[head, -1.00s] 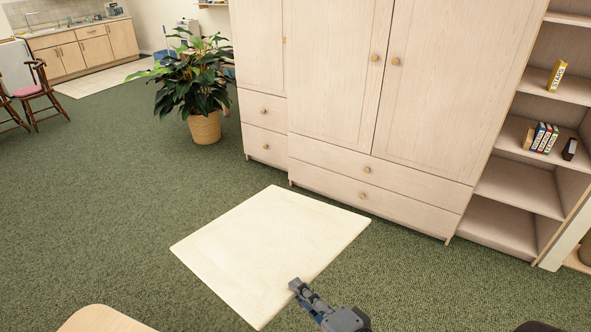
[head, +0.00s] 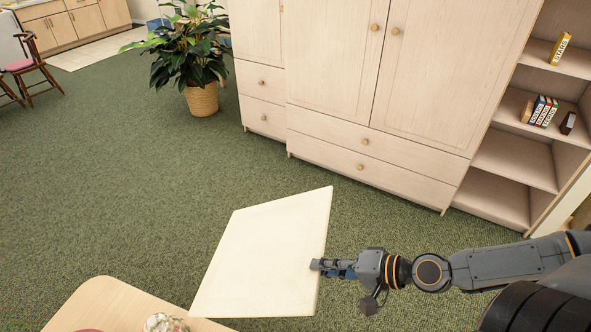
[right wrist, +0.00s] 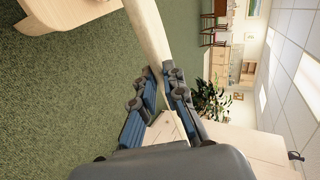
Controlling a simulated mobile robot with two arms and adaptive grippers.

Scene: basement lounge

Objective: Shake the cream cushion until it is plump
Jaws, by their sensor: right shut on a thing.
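The cream cushion (head: 268,252) is a flat, square pad held in the air, tilted, in front of the wardrobe in the head view. My right gripper (head: 318,266) is shut on its right edge. In the right wrist view the cushion (right wrist: 148,35) shows edge-on as a pale strip running up from between the fingers of the right gripper (right wrist: 158,78). My left gripper is in neither view.
A light wooden table (head: 85,307) with a pale item (head: 165,323) on it stands at the bottom, close to the cushion's lower corner. A wardrobe (head: 380,140) and shelves (head: 515,160) stand behind. A potted plant (head: 200,60) is at the back. The green carpet (head: 110,190) at left is clear.

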